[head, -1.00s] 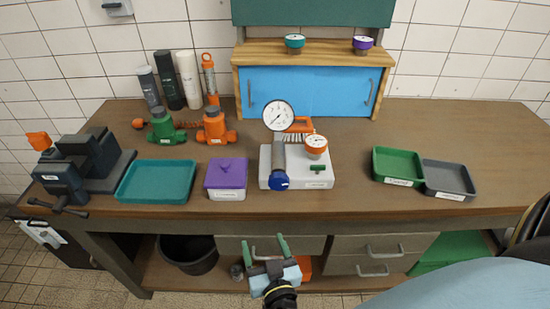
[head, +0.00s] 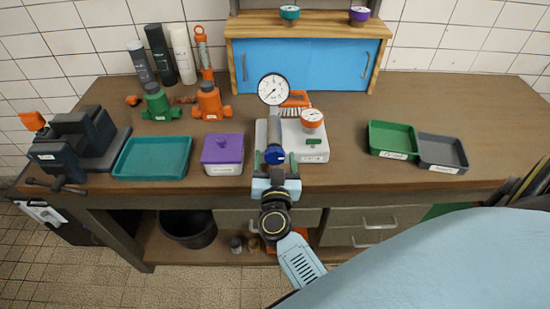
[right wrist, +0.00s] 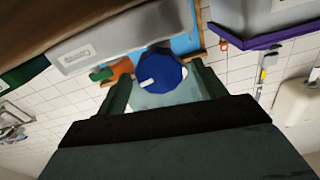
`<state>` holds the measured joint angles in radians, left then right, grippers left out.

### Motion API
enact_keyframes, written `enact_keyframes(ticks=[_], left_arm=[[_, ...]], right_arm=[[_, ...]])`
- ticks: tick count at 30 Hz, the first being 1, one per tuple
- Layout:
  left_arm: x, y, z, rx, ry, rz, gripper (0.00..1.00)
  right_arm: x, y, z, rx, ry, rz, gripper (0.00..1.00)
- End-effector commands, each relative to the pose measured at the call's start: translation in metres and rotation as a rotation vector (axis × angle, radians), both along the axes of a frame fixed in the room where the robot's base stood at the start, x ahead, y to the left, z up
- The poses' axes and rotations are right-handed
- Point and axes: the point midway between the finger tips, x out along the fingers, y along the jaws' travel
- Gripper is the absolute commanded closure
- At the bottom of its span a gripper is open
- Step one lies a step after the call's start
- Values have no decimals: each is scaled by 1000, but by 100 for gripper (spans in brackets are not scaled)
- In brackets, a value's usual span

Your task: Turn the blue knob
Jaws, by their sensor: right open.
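The blue knob (head: 274,155) sits at the front end of a grey pipe fixture on a white base (head: 313,150). In the right wrist view the blue knob (right wrist: 161,67) is faceted with a small white label. My right gripper (head: 275,167) is at the front of the fixture, its green fingers apart on the left and right of the knob. In the right wrist view the gripper (right wrist: 160,88) is open, with the knob showing between and beyond its fingertips. I cannot tell whether the fingers touch it. My left gripper is not in view.
A purple-lidded box (head: 222,150) stands close on the left. Green (head: 392,139) and grey (head: 442,152) trays lie to the right, with bare bench between.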

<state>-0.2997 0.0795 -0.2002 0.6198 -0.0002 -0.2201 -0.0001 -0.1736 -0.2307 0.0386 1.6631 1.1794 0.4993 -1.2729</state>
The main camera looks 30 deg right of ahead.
Motion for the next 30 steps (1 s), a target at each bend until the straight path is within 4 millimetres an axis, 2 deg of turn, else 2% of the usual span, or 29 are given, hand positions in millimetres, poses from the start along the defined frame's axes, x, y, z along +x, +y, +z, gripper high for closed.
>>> enact_keyframes(ticks=[4, 14, 24, 30], left_arm=[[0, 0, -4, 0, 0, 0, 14], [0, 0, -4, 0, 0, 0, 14], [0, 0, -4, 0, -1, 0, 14], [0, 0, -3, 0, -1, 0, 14]], right_arm=[[11, -7, 0, 0, -1, -1, 31], [14, -9, 0, 0, 0, 0, 31], [14, -9, 0, 0, 0, 0, 74], [14, -9, 0, 8, -5, 0, 75]])
